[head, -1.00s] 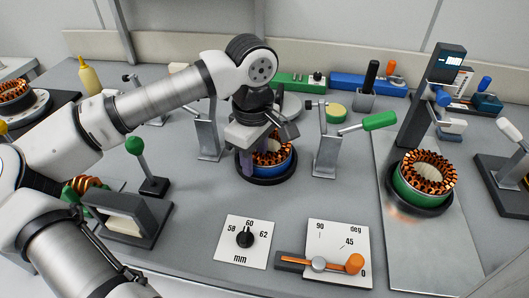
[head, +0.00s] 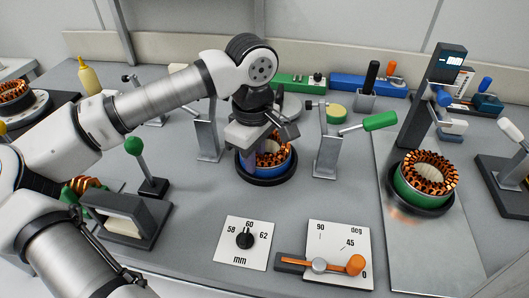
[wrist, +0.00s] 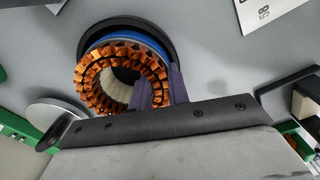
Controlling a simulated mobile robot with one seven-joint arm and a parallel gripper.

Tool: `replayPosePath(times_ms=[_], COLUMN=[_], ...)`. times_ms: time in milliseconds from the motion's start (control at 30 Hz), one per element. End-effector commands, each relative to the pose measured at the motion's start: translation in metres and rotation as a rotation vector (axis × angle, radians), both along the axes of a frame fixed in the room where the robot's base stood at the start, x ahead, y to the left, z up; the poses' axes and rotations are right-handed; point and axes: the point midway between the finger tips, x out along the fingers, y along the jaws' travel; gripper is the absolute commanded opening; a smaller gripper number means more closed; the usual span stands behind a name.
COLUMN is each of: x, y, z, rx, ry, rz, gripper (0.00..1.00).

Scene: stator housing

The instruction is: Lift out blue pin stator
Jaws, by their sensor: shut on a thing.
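The blue pin stator (head: 266,168) is a blue ring housing with copper windings, in the middle of the bench in the head view. It sits upright at a round black base ring (head: 270,182). It also shows in the wrist view (wrist: 103,82). My gripper (wrist: 162,92) is shut on the stator's ring wall, one purple finger inside the opening and the other outside. In the head view my gripper (head: 256,152) comes down over the stator's left part and hides some of it. I cannot tell whether the stator is clear of the base.
Clamp stands with a grey post (head: 207,140) and a green handle (head: 380,121) flank the stator closely. A green stator (head: 408,190) stands on a metal plate at right. A mm dial (head: 246,238) and a degree panel (head: 345,236) lie in front. Bench between is clear.

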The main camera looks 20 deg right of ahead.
Motion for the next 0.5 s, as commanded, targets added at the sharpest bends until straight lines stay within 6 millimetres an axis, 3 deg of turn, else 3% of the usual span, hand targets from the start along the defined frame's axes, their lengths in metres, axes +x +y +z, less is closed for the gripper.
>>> replayPosePath(times_ms=[500], x=[0.0003], y=[-0.0001], z=[0.0095], rx=[-0.001], ry=[-0.002], rz=[0.001], gripper=[0.00])
